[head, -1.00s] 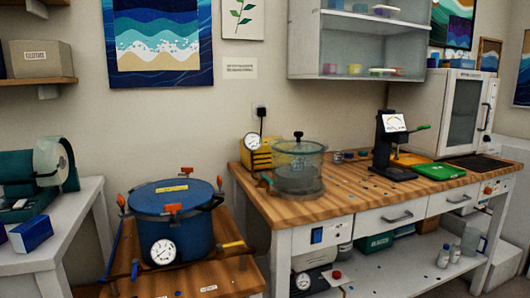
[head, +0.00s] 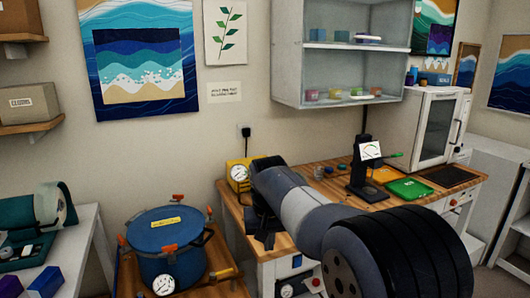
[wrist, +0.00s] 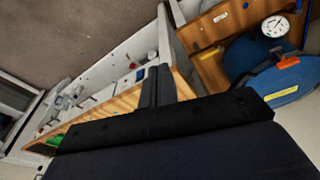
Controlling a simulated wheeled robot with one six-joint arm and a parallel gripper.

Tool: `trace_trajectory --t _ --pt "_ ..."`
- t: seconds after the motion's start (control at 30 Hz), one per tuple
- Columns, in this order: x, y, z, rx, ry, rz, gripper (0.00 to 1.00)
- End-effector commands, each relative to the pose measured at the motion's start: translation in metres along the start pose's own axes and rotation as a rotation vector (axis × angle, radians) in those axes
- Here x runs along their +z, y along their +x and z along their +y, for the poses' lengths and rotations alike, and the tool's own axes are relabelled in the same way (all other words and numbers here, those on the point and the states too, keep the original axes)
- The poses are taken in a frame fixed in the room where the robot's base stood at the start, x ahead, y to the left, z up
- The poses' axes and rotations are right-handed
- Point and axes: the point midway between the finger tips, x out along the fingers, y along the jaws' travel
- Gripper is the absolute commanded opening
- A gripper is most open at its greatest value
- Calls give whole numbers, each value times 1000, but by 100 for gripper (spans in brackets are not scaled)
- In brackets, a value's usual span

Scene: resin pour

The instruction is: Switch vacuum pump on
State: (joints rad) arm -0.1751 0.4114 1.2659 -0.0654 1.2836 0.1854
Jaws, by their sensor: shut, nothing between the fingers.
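My gripper (head: 264,238) is over the left end of the wooden bench, its black fingers together and empty. In the wrist view the fingers (wrist: 154,75) point toward the bench's white front. A yellow unit with a round gauge (head: 238,172), perhaps the pump, stands at the bench's back left, behind my gripper. A blue rocker switch on a white plate (head: 297,262) is on the bench front, below my arm; a small blue square (wrist: 140,75) near my fingertips looks like it. Part of a gauged device (head: 287,290) shows on the shelf below. Contact is not visible.
A blue pressure pot (head: 165,245) with orange clamps stands on a low wooden table at left; it also shows in the wrist view (wrist: 285,82). My arm hides the clear chamber's place. A black press stand (head: 365,170) and green tray (head: 409,189) are farther right.

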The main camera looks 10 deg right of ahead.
Motion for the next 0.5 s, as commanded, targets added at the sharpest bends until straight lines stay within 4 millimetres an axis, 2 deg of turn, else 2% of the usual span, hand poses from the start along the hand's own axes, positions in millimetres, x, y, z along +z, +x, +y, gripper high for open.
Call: trace_trajectory --t 0.03,0.2,0.33,0.5 --pt "-22 -30 -9 -5 -1 7 0" --pt "-70 -70 -34 -19 0 30 0" --pt "-90 -86 -48 -27 1 40 0" --pt "-100 -92 -55 -31 3 46 0"
